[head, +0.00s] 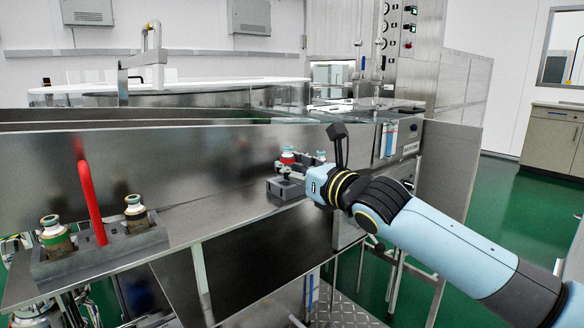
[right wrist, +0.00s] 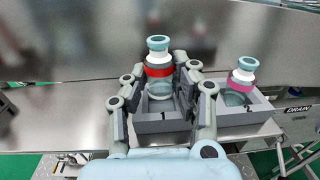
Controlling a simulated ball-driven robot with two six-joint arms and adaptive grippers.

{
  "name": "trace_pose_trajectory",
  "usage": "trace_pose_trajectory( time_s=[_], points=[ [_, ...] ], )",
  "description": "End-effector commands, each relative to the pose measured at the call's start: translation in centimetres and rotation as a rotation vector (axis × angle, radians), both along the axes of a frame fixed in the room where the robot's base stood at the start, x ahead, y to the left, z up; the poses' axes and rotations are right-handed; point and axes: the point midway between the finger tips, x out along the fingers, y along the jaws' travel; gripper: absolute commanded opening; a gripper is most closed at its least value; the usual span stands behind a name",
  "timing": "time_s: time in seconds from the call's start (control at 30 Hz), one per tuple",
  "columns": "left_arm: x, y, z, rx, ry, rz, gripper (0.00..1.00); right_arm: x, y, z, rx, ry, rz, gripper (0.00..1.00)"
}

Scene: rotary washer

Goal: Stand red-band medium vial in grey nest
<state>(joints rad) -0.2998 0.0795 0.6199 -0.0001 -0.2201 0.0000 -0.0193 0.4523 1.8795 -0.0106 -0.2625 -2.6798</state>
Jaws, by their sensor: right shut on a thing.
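The red-band vial (right wrist: 159,72) is upright between the fingers of my right gripper (right wrist: 160,88), which is shut on it. It also shows in the head view (head: 288,154), with its lower part hidden by the fingers. The grey nest (right wrist: 143,127) is directly below, with compartments marked 1 and 2; it shows in the head view too (head: 286,191). The vial is over or in compartment 1. I cannot tell whether its base touches the nest floor. My left gripper is not in view.
A pink-band vial (right wrist: 240,80) stands in compartment 2, close beside my right gripper. At the left of the head view, a grey carrier (head: 102,259) with a red handle (head: 91,200) holds two vials. A steel wall (head: 180,170) rises behind the ledge.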

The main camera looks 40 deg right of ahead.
Motion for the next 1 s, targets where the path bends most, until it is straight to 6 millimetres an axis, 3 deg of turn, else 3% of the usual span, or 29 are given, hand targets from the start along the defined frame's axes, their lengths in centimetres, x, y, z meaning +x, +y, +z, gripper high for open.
trace_pose_trajectory(
  time_s=[1.0],
  points=[
    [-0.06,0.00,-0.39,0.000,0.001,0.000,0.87,0.01,0.00,-0.58,0.000,0.000,0.000,0.10]
  ],
)
